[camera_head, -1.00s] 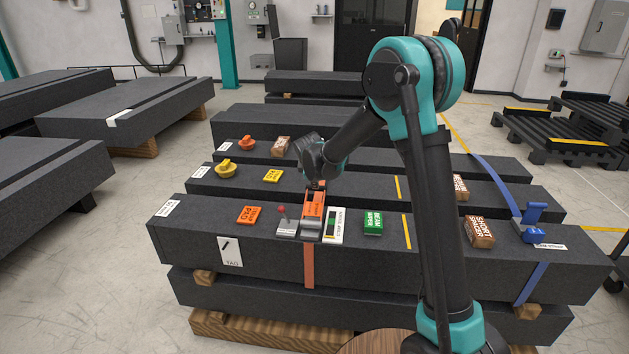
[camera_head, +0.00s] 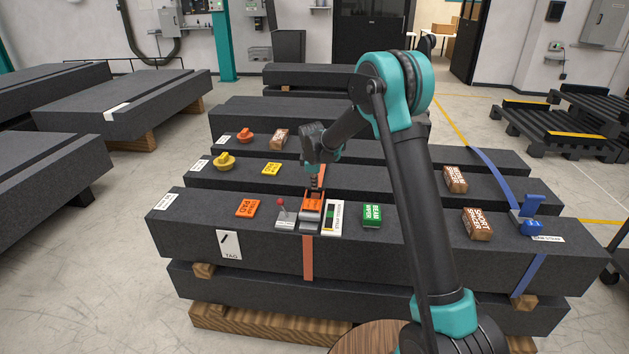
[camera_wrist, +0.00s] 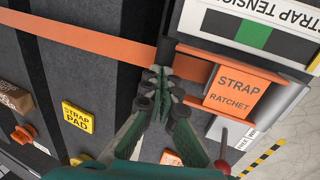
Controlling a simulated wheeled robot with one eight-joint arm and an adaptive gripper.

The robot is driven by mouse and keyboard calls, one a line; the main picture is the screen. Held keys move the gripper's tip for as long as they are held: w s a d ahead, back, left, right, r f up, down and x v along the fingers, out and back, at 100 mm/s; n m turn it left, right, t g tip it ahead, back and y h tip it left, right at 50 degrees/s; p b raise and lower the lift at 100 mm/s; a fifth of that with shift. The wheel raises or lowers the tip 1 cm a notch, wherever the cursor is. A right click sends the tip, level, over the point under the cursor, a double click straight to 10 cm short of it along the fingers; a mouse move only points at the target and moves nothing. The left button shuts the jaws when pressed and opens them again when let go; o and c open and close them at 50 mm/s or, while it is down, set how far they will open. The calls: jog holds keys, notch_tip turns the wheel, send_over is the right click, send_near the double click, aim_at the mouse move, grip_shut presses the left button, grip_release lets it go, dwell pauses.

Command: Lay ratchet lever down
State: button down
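The ratchet lever (camera_head: 313,206) is an orange plate on a grey base on the front granite bed, over an orange strap (camera_head: 308,257). In the wrist view the lever (camera_wrist: 240,92) shows its "STRAP RATCHET" label face-on and looks low over its base. My gripper (camera_head: 314,190) is just behind the lever in the head view. In the wrist view my gripper's fingertips (camera_wrist: 162,78) are together beside the lever's edge, above the strap, with nothing visible between them. Whether they touch the lever is unclear.
A strap tension card (camera_head: 334,217) with a green band lies right of the ratchet. A red-knobbed switch (camera_head: 284,213) stands close on its left. An orange pad (camera_head: 248,208), a green block (camera_head: 372,215) and a brown block (camera_head: 478,224) sit along the same bed.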

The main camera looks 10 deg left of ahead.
jog(key=shift+f, duration=0.2)
jog(key=w+v, duration=0.1)
jog(key=v, duration=1.2)
jog(key=s+d+r+m, duration=0.1)
jog(key=s+d+m, duration=0.55)
jog(key=d, duration=0.65)
jog(key=s+d+f+m, duration=0.3)
jog(key=s+d, duration=0.2)
jog(key=s, duration=0.5)
jog(key=s+d+f+m, duration=0.3)
jog(key=s+d, duration=0.3)
jog(key=s, duration=0.4)
jog(key=s+d+f+m, duration=0.4)
jog(key=s+d+m, duration=0.1)
jog(key=s, duration=0.6)
jog(key=shift+d+t, duration=0.35)
jog(key=shift+t, duration=0.05)
jog(key=shift+w+a, duration=0.1)
jog(key=shift+w, duration=0.05)
